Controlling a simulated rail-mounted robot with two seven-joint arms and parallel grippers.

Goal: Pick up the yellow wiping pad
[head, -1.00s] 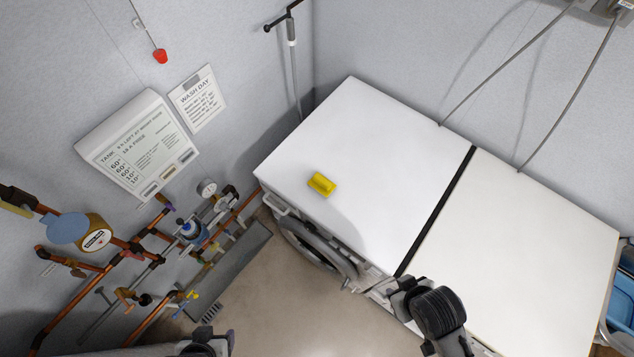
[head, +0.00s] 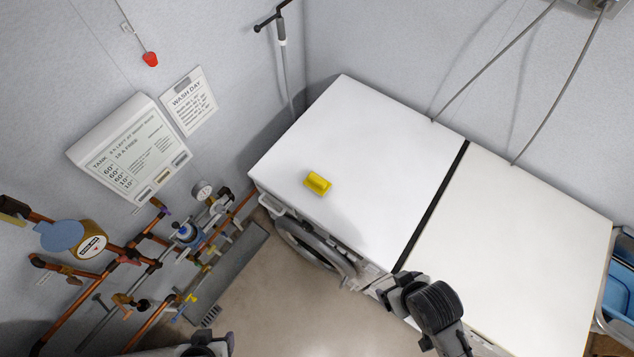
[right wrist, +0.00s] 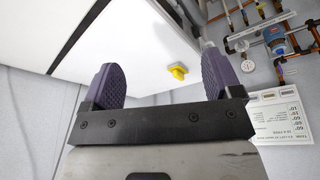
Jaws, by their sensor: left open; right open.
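The yellow wiping pad (head: 317,183) lies on the white top of the left machine (head: 355,150), near its front left edge. It also shows small in the right wrist view (right wrist: 178,71), beyond the fingers and nearer the right-hand one. My right gripper (right wrist: 161,72) is open and empty, its two purple-grey ridged fingers wide apart, with a clear gap to the pad. In the head view my right arm is at the front edge of the machines, right of the pad. My left gripper (head: 215,342) is partly cut off at the bottom edge, well away from the pad.
A second white-topped machine (head: 520,250) adjoins on the right across a dark gap. Copper pipes and a gauge (head: 202,190) are on the left wall, below a sign panel (head: 130,150). A blue basin (head: 620,285) is at far right. The machine tops are otherwise clear.

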